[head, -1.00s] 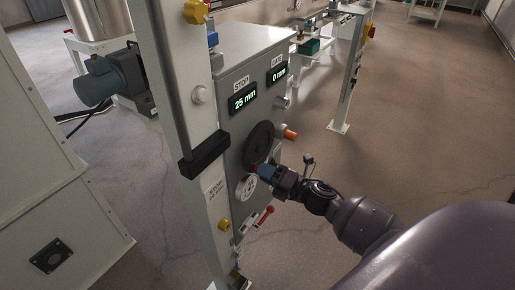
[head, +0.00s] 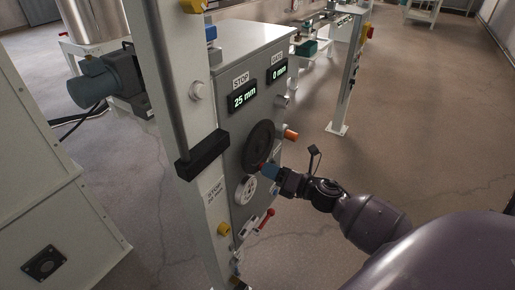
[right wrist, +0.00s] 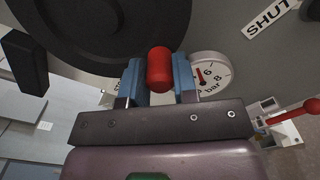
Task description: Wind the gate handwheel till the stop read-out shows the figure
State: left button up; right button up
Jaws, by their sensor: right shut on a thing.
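The gate handwheel, a black disc (head: 258,147), is on the front of a grey cabinet (head: 222,62) in the head view. Its dark rim (right wrist: 110,30) fills the top of the right wrist view. My right gripper (head: 270,171) is at the wheel's lower edge. In the right wrist view its blue fingers are shut on a red knob (right wrist: 159,70) at the rim. The stop read-out (head: 243,95) shows 25 mm. The gate read-out (head: 277,73) shows 0 mm. A label on the post (head: 215,193) reads STOP, with a figure too small to be sure of. My left gripper is not in view.
A pressure gauge (head: 246,190) sits just below the wheel, close to my fingers. A red-handled lever (head: 266,217) is lower down. An orange knob (head: 291,135) sticks out at the right. A white post with a black block (head: 202,155) stands left of the wheel. Floor at right is clear.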

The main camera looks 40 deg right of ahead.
aim_at(266, 157)
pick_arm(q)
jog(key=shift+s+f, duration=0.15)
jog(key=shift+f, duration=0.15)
pick_arm(e)
jog(key=shift+w+d+r+n, duration=0.2)
jog(key=shift+r+n, duration=0.05)
jog(key=shift+n, duration=0.15)
jog(key=shift+w+d+f+n+b, duration=0.1)
jog(key=shift+d+n+b, duration=0.15)
jog(key=shift+n+b, duration=0.3)
jog(key=n, duration=0.1)
jog(key=d+n+b, duration=0.1)
jog(key=shift+w+d+n, duration=0.15)
jog(key=shift+w+n, duration=0.15)
jog(key=shift+n, duration=0.05)
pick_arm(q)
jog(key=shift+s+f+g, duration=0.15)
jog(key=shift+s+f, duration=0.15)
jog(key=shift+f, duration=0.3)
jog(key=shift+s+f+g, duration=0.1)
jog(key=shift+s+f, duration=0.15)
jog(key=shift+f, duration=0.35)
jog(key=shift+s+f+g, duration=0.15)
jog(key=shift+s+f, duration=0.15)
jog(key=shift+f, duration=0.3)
pick_arm(e)
jog(key=shift+d+r+n, duration=0.25)
jog(key=shift+r+n, duration=0.1)
jog(key=shift+n, duration=0.15)
